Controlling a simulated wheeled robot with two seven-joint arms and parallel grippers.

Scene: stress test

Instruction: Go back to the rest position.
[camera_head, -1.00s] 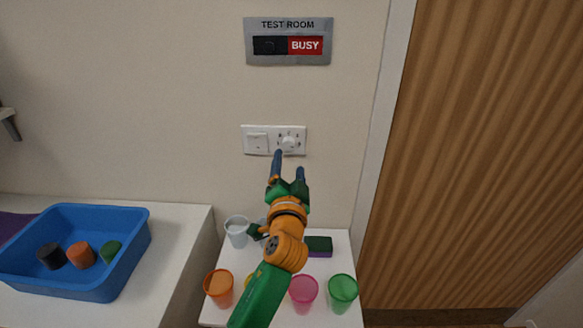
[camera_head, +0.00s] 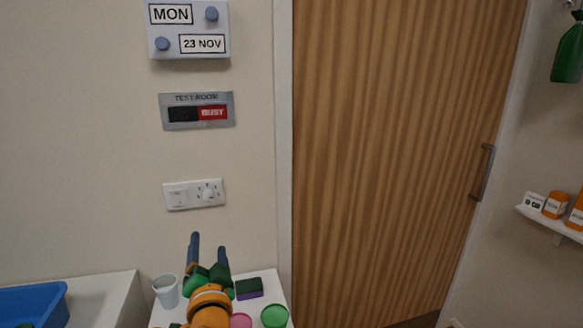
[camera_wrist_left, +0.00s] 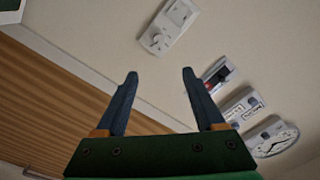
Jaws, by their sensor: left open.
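My left gripper (camera_head: 209,248) is open and empty. It points up toward the wall, below the wall plate with a switch and a round dial (camera_head: 194,194). In the left wrist view its two blue fingers (camera_wrist_left: 159,82) stand wide apart with nothing between them. There the wall plate (camera_wrist_left: 168,26) lies beyond the fingertips, apart from them. My right gripper is not in view.
A small white table (camera_head: 262,277) under my left gripper carries a clear cup (camera_head: 166,291), a green and purple sponge (camera_head: 249,288), and pink and green cups (camera_head: 274,316). A blue bin (camera_head: 52,306) is at left. A wooden door (camera_head: 390,150) fills the right.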

